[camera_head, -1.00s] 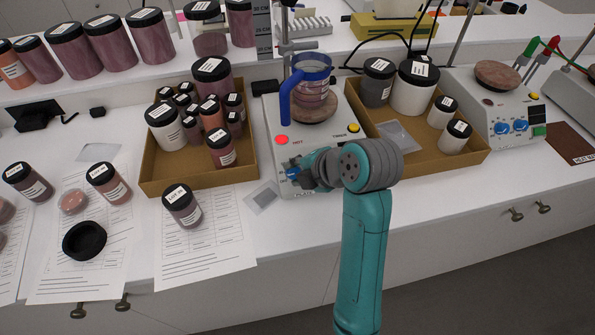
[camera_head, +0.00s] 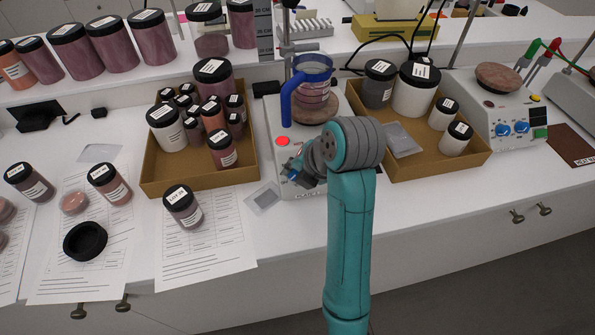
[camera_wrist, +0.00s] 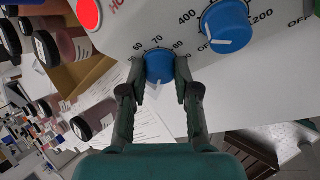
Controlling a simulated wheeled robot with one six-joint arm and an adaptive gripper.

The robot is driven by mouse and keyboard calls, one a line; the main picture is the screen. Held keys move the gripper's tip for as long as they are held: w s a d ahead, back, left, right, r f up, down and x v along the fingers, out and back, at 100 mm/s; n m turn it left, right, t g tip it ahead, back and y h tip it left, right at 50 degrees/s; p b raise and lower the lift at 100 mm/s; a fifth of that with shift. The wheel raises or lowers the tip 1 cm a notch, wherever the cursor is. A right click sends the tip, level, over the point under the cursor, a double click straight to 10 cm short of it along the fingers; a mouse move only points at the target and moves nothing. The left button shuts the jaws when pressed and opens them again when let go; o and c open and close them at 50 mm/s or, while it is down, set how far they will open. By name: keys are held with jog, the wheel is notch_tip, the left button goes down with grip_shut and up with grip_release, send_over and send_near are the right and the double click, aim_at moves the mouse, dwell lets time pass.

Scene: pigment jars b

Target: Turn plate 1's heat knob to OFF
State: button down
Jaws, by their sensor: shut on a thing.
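A white hotplate (camera_head: 273,118) stands at mid-bench, its front panel partly hidden by my arm; its red HOT light (camera_head: 282,141) is lit. The blue heat knob (camera_wrist: 159,66) shows in the wrist view, with a scale around it reading 60, 70, 80. My gripper (camera_wrist: 160,76) is shut on this knob, one finger at each side. A white pointer mark shows faintly at the knob's lower side, between the fingers; its exact setting cannot be read. A second blue knob (camera_wrist: 228,26), marked 200, 400 and OFF, sits beside it, clear of the fingers.
A blue-handled jug (camera_head: 311,80) stands on the plate's top. Cardboard trays of jars flank it on the left (camera_head: 200,182) and right (camera_head: 440,165). A second hotplate (camera_head: 495,110) is at right. A lidded jar (camera_head: 183,207) stands on papers at front left.

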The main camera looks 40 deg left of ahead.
jog(key=c, duration=0.8)
grip_release()
jog(key=shift+c, duration=0.2)
